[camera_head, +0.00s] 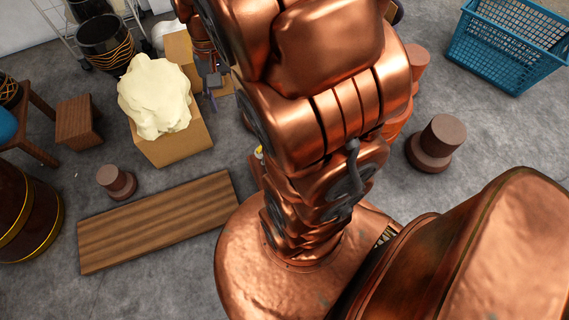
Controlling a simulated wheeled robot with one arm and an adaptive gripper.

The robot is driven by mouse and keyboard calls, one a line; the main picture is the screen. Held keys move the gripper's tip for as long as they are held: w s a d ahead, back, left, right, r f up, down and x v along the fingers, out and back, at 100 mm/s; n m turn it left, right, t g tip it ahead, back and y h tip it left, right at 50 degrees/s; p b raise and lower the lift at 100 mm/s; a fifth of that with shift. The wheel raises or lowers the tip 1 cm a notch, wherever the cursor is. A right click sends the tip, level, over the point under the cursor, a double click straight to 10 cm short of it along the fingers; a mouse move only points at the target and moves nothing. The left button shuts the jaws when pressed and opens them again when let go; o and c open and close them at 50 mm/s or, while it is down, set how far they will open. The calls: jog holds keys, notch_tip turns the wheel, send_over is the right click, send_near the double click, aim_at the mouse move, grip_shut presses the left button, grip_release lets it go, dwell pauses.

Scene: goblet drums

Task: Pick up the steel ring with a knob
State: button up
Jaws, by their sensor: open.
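I cannot make out a steel ring with a knob in this view; my copper arm hides much of the middle of the floor. My gripper (212,92), small and dark grey, shows at the upper middle, left of my arm and in front of the cardboard boxes. Its jaws are open and nothing shows between them. It is partly hidden and too small for its height above the floor to be told.
A cream lump (155,97) sits on a cardboard box (177,148). A wooden board (157,222) lies on the floor at lower left, near a small brown pedestal (116,182). Another pedestal (436,142) and a blue basket (508,48) stand right. Grey floor between them is clear.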

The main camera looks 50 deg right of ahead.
jog(key=w+d+f+m+t+y+b, duration=0.1)
jog(key=w+d+f+m+b, duration=0.2)
jog(key=d+f+b, duration=0.7)
jog(key=w+d+f+m+b, duration=0.35)
jog(key=d+f, duration=0.25)
jog(key=f, duration=1.1)
jog(key=w+d+f+m+t+y+b, duration=0.1)
jog(key=w+d+f+m+b, duration=0.15)
jog(key=d+f+b, duration=0.75)
jog(key=s+d+f+m+y+b, duration=0.1)
jog(key=d+f+m, duration=0.1)
jog(key=f, duration=0.7)
jog(key=s+d+f+m+b, duration=0.1)
jog(key=f+m, duration=0.1)
jog(key=f, duration=0.7)
jog(key=shift+t, duration=0.4)
jog(key=shift+w+b+x, duration=0.2)
jog(key=shift+b+x, duration=0.55)
jog(key=shift+x, duration=1.2)
jog(key=shift+w+b+x, duration=0.2)
jog(key=shift+b+x, duration=0.55)
jog(key=shift+x, duration=1.15)
jog(key=shift+a, duration=0.1)
jog(key=shift+r, duration=0.1)
grip_shut()
